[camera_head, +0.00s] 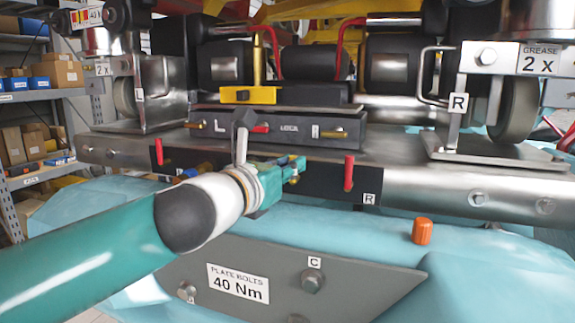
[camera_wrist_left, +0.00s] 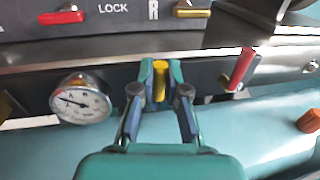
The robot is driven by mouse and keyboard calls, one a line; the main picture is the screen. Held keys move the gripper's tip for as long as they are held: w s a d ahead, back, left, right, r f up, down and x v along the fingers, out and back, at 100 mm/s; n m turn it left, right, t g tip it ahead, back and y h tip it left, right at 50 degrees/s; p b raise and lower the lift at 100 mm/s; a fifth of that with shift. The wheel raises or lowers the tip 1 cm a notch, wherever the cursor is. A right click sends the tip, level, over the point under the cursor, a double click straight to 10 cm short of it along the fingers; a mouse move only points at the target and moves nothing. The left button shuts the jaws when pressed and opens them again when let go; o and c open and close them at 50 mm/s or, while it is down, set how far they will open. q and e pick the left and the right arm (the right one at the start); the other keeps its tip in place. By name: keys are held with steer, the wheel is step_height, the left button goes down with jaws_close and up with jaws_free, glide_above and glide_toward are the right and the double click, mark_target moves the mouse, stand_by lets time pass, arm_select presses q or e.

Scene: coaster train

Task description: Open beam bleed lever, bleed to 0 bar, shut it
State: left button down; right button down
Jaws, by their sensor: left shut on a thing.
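My left gripper (camera_head: 290,170) reaches in from the left at the front of the beam. In the left wrist view its fingers (camera_wrist_left: 160,85) are shut on a short yellow lever (camera_wrist_left: 160,76), which stands between them. I take this for the bleed lever; its label is not visible. A round white pressure gauge (camera_wrist_left: 82,99) sits to the left of the fingers in the wrist view; its dark needle points up-left, but the value is too small to read. In the head view my arm hides the gauge. My right gripper is not in view.
A red lever (camera_head: 348,173) marked R stands right of my gripper, and another red lever (camera_head: 159,152) stands left. A lock box (camera_head: 285,130) lies above. An orange cap (camera_head: 422,231) sits on the blue surface. A grey plate (camera_head: 245,255) with bolts is below.

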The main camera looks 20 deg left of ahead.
mark_target(315, 184)
arm_select(q)
steer(key=shift+d+r+m+g+p, duration=0.15)
steer(key=shift+d+m+p, duration=0.1)
steer(key=shift+m+p, duration=0.55)
steer(key=shift+d+m+g+p, duration=0.15)
steer(key=shift+d+m+p, duration=0.1)
steer(key=shift+m+p, duration=0.5)
steer(key=shift+d+f+m+g+y+p, duration=0.15)
steer(key=shift+d+m+p, duration=0.1)
steer(key=shift+m, duration=0.4)
steer(key=shift+d+f+m+g+y+p, duration=0.1)
steer(key=shift+d+m+g+y+p, duration=0.1)
steer(key=shift+m, duration=0.4)
steer(key=m, duration=0.2)
steer(key=d+f+m+y, duration=0.1)
steer(key=m, duration=0.1)
steer(key=shift+d+f+m+g, duration=0.1)
steer(key=shift+m+g, duration=0.15)
steer(key=shift+m, duration=0.05)
steer(key=m, duration=0.1)
steer(key=f+m+y, duration=0.1)
steer(key=m, duration=0.1)
steer(key=shift+d, duration=0.2)
steer(key=shift+d+f+m+y, duration=0.1)
steer(key=shift+f+m+y, duration=0.35)
steer(key=shift+m, duration=0.85)
steer(key=shift+f, duration=0.15)
steer(key=c, duration=1.2)
jaws_free()
steer(key=shift+s, duration=0.1)
